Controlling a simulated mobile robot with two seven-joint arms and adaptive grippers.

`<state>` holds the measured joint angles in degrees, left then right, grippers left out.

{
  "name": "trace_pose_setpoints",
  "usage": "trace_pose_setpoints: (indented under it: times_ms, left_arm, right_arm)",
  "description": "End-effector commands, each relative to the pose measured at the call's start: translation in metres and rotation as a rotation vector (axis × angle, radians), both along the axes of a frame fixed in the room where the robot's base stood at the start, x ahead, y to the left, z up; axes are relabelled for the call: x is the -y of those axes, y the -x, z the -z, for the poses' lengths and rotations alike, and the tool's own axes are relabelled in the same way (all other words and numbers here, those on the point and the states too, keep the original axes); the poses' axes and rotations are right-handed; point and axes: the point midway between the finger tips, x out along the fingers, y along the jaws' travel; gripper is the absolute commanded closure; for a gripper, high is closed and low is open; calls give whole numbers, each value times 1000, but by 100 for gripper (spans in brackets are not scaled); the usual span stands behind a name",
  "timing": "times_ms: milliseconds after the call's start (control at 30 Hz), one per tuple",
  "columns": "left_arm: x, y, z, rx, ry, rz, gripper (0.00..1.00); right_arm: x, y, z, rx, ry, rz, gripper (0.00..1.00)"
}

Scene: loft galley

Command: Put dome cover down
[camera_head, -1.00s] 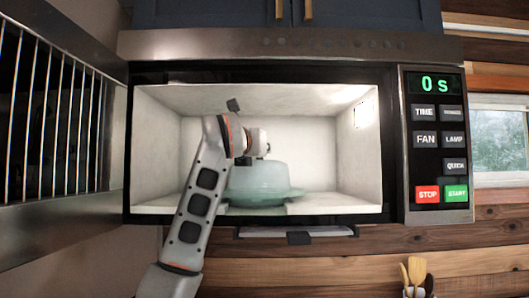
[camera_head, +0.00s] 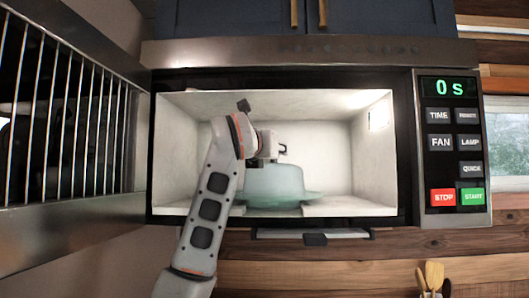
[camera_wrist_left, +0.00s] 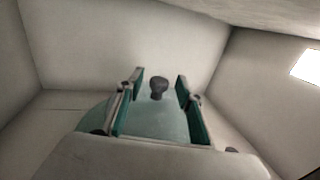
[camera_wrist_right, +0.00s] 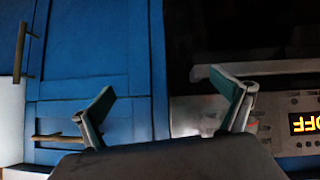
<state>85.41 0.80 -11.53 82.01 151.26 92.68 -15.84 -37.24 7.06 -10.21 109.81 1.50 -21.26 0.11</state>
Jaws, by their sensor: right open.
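The pale teal, see-through dome cover (camera_head: 275,182) stands upright inside the open microwave (camera_head: 370,165), its wide rim low over the cavity floor. In the left wrist view its dark knob (camera_wrist_left: 157,87) shows on top of the dome. My left gripper (camera_head: 281,150) is inside the cavity at the top of the dome. In the left wrist view its fingers (camera_wrist_left: 160,78) are spread, one on each side of the knob, with gaps visible. Whether anything lies under the dome is hard to tell. My right gripper (camera_wrist_right: 162,84) is open and empty, outside the microwave.
The microwave door (camera_head: 70,110) stands open at the left. The control panel (camera_head: 455,150) is at the right and reads 0 s. The cavity has free room right of the dome. Blue cabinets (camera_wrist_right: 95,70) show in the right wrist view. Wooden utensils (camera_head: 432,277) stand lower right.

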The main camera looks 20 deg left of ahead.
Motion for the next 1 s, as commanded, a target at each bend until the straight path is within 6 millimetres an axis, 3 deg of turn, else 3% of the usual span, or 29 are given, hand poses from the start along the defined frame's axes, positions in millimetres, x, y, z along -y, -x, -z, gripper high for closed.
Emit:
trace_pose_setpoints:
  times_ms: [300,500,1000]
  left_arm:
    - [1,66,2,4,1,1,63]
    - [2,92,1,2,-1,0,63]
    - [2,101,0,0,0,0,63]
  right_arm:
    - [-24,-10,-6,53,-34,-35,0]
    - [-22,-10,2,52,-31,-36,0]
    - [-18,-7,9,40,-23,-33,0]
